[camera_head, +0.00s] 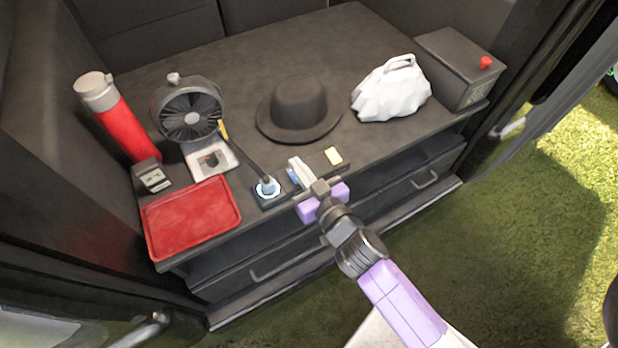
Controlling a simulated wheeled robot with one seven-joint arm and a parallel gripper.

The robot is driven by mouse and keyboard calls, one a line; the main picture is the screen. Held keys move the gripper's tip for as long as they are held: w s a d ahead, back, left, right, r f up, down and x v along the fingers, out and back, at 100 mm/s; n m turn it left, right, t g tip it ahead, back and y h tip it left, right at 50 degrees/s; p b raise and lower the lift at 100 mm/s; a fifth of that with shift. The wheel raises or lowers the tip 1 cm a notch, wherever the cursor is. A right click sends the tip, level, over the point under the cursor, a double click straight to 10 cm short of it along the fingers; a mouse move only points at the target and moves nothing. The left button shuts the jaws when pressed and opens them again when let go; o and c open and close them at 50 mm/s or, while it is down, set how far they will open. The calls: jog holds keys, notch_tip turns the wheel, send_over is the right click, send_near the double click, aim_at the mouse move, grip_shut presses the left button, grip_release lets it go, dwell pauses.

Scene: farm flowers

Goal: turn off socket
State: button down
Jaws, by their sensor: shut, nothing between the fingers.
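A dark socket block (261,201) lies at the front edge of the dark tabletop. A plug with a pale blue glowing ring (268,187) sits on it, and a dark cord runs from it up toward the fan. My gripper (294,168) is shut and empty, just right of the plug, over the front edge of the tabletop. It hides part of the surface there, and I cannot tell whether it touches the block. A small pale yellow piece (333,155) lies on a dark strip right of my gripper. The socket's switch cannot be made out.
A red tray (192,218), a small dark device (151,175), a red flask (122,122) and a fan (189,112) stand left. A black hat (300,108), a white bag (391,91) and a dark box with a red button (462,67) stand behind and right. Drawers (390,197) are below.

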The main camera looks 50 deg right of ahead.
jog(key=shift+w+d+f+b, duration=0.15)
jog(key=shift+f+b, duration=0.1)
jog(key=shift+f, duration=0.45)
jog(key=shift+w+a+f+b, duration=0.1)
jog(key=shift+w+f+b, duration=0.15)
jog(key=shift+f, duration=0.4)
jog(key=shift+w+d+f+b, duration=0.1)
jog(key=shift+f+b, duration=0.2)
jog(key=shift+f, duration=0.4)
jog(key=shift+w+r+y+p, duration=0.1)
jog(key=shift+r+y+p, duration=0.2)
jog(key=shift+p, duration=0.95)
jog(key=shift+f+b, duration=0.4)
jog(key=shift+b, duration=0.1)
jog(key=shift+r+p, duration=0.6)
jog(key=shift+r, duration=0.05)
jog(key=r+p, duration=0.3)
jog(key=shift+w+r, duration=0.15)
jog(key=shift+w, duration=0.1)
jog(key=r+b+v, duration=0.1)
jog(key=v, duration=0.8)
jog(key=shift+s+r, duration=0.25)
jog(key=shift+r, duration=0.15)
